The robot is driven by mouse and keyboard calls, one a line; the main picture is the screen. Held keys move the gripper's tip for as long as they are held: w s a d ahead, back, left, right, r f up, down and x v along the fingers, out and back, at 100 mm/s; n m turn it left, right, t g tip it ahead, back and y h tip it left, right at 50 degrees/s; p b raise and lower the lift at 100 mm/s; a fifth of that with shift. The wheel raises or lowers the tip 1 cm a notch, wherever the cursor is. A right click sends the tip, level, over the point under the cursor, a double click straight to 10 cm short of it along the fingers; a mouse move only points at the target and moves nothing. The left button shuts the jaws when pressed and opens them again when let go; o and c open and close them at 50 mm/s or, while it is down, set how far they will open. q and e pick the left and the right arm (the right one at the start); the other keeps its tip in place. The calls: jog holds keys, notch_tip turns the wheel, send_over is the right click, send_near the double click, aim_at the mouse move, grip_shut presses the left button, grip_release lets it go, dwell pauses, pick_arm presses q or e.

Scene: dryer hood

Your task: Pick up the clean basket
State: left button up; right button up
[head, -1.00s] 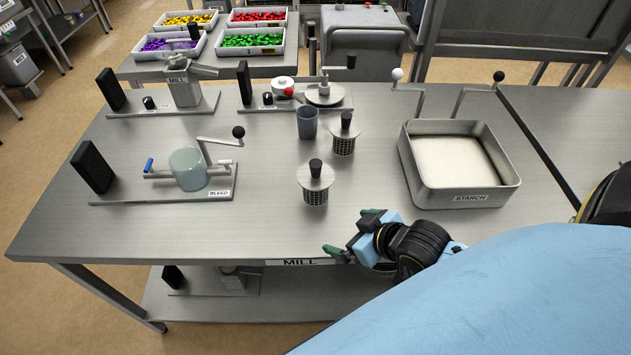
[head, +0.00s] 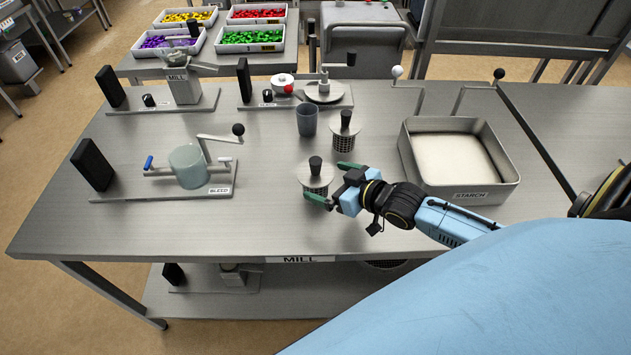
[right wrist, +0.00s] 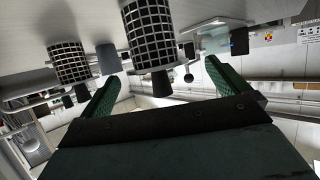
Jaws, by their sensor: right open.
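Two dark mesh baskets with round metal tops and black knobs stand upright on the steel table. The front basket (head: 316,170) is nearest my right gripper; the other basket (head: 344,135) stands behind it, beside a grey cup. I cannot tell which is clean. My right gripper (head: 333,183) is open and empty, its fingers pointing left, just right of the front basket and partly covering it. In the right wrist view the picture is upside down; the front basket (right wrist: 148,25) is ahead between the open fingers (right wrist: 161,70), and the other basket (right wrist: 68,62) is to the left.
The grey cup (head: 307,121) is close behind the front basket. A starch tray (head: 465,197) stands to the right, a bleed device (head: 188,168) to the left and a mill (head: 183,87) behind. The table's front middle is clear.

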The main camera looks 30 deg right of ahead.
aim_at(321, 176)
jog(key=shift+d+x, duration=0.2)
jog(key=shift+x, duration=2.7)
jog(key=shift+c, duration=0.3)
jog(key=c, duration=1)
